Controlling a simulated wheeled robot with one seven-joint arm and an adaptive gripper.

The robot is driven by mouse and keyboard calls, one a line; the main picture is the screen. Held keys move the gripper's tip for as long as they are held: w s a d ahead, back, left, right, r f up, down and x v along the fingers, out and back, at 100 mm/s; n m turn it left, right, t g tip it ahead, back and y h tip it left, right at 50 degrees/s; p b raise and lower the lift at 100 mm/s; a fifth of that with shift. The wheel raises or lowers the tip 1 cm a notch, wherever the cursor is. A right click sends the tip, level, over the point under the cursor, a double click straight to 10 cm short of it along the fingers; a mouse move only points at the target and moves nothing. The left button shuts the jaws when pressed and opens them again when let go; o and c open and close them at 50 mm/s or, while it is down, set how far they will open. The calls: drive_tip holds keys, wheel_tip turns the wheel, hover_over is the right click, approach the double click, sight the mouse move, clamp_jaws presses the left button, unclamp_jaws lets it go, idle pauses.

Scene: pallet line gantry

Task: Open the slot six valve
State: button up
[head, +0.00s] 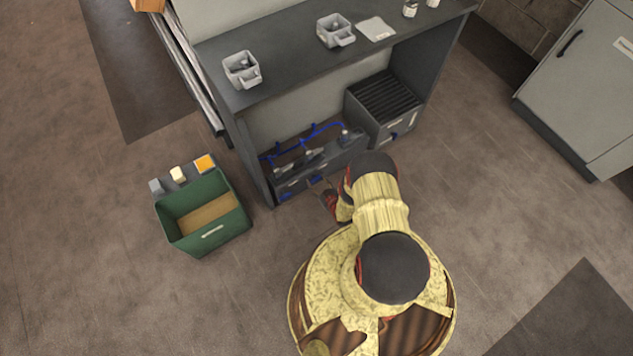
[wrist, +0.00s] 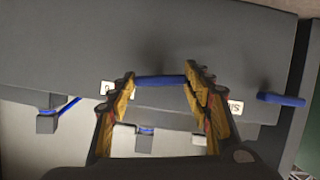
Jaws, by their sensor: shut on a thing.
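A short blue valve handle (wrist: 160,82) sits on the grey face of the valve unit (wrist: 100,50) in the wrist view, lying across the picture. My gripper (wrist: 162,80) is shut on this handle, with one finger at each end of it. A second blue handle (wrist: 281,99) stands free to the right. White label cards (wrist: 235,104) show beside the fingers, partly hidden, so I cannot read which slot this is. In the head view my gripper (head: 329,196) is low at the front of the dark valve unit (head: 320,165) under the bench; the held handle is hard to make out there.
Blue pipes (head: 300,138) run behind the unit. A dark ribbed box (head: 385,108) stands to its right under the bench (head: 290,60), which carries grey bins. A green crate (head: 182,240) stands on the floor at left. Open floor lies right of my base.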

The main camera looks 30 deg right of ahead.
drive_tip(key=shift+m+y, duration=0.6)
drive_tip(key=shift+m, duration=0.1)
drive_tip(key=o, duration=1.2)
drive_tip(key=shift+c, duration=0.2)
drive_tip(key=shift+s+d, duration=0.1)
drive_tip(key=v, duration=1.2)
drive_tip(key=shift+r, duration=0.1)
